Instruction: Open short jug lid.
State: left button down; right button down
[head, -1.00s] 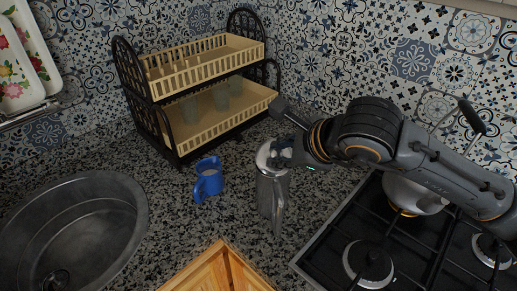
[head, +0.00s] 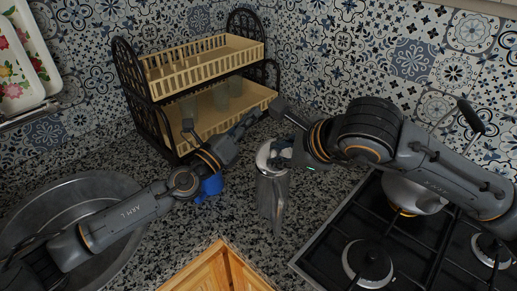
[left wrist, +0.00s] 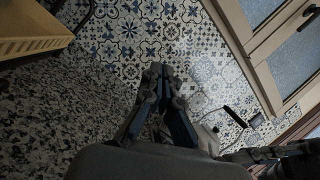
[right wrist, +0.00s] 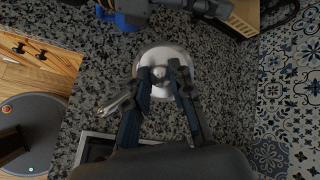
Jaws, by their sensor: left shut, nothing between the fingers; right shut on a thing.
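The metal jug (head: 268,195) stands upright on the speckled counter, its handle toward the front. Its shiny domed lid (head: 263,158) sits on top and shows from above in the right wrist view (right wrist: 150,58). My right gripper (head: 284,152) is at the lid from the right. In the right wrist view (right wrist: 164,74) its fingers are shut on the lid's round knob. My left gripper (head: 259,114) is shut and empty, above the counter behind the jug, near the rack. Its fingertips meet in the left wrist view (left wrist: 160,68). I cannot tell whether the lid is raised.
A blue mug (head: 208,187) stands left of the jug, partly hidden by my left arm. A two-tier dish rack (head: 182,72) with cups is behind. The sink (head: 120,215) is at left. The stove (head: 330,262) with a kettle (head: 408,192) is at right.

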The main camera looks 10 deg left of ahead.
pick_arm(q)
jog(key=d+r+m+g+h, duration=0.7)
jog(key=r+m+g+h, duration=0.4)
jog(key=r+m, duration=0.15)
pick_arm(e)
jog(key=shift+d, duration=0.1)
pick_arm(q)
jog(key=m+g+y, duration=0.1)
jog(key=m+g, duration=0.4)
jog(key=m, duration=0.6)
send_near(259, 150)
jog(key=w, duration=0.2)
jog(key=shift+m+y, duration=0.25)
jog(key=shift+y, duration=0.05)
jog(key=x, duration=0.6)
jog(key=f+x, duration=0.1)
jog(key=x, duration=0.2)
jog(key=shift+d+r, duration=0.1)
jog(key=shift+d, duration=0.15)
jog(key=shift+r, duration=0.1)
